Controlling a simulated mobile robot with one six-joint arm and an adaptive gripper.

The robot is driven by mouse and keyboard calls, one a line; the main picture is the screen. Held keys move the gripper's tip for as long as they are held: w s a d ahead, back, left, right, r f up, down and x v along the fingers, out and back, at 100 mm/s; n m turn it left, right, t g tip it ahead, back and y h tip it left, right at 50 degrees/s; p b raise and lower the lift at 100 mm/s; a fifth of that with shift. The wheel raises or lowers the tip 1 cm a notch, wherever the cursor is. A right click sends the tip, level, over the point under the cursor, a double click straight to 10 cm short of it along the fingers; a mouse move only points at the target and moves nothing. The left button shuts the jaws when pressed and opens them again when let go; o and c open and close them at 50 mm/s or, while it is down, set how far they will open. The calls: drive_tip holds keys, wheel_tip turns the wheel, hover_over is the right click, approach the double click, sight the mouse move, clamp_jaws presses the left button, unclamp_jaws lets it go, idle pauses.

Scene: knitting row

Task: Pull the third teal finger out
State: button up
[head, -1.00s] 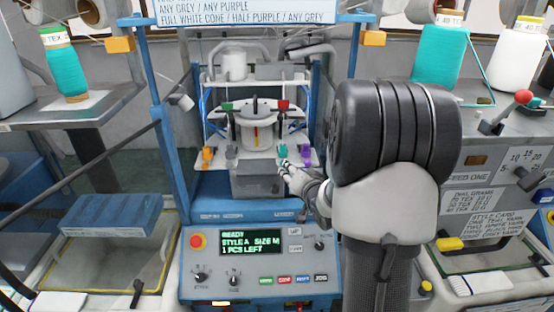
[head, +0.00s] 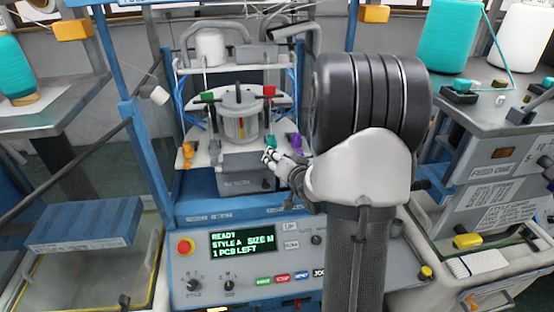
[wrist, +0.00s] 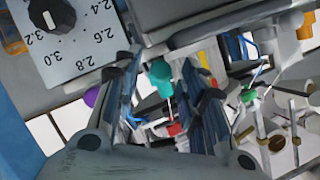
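A small teal piece (head: 271,142) stands at the right front of the knitting machine's white plate (head: 208,156), beside a purple piece (head: 296,141). My gripper (head: 269,157) is just in front of and below the teal piece, partly against it in the head view. In the wrist view the teal piece (wrist: 160,77) shows between the spread fingertips, with a gap on each side. The fingers are open and hold nothing that I can see. Which teal piece counts as the third cannot be told; the lower part of this one is hidden.
An orange piece (head: 188,149) stands at the plate's left. A green block (head: 208,96) and a red block (head: 269,90) flank the central cylinder (head: 240,122). The control panel's display (head: 243,242) reads READY, STYLE A, SIZE M, 1 PCS LEFT. Teal yarn (head: 448,36) stands at right.

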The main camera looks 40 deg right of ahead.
drive_tip(key=shift+w, duration=0.1)
clamp_jaws()
idle(0.3)
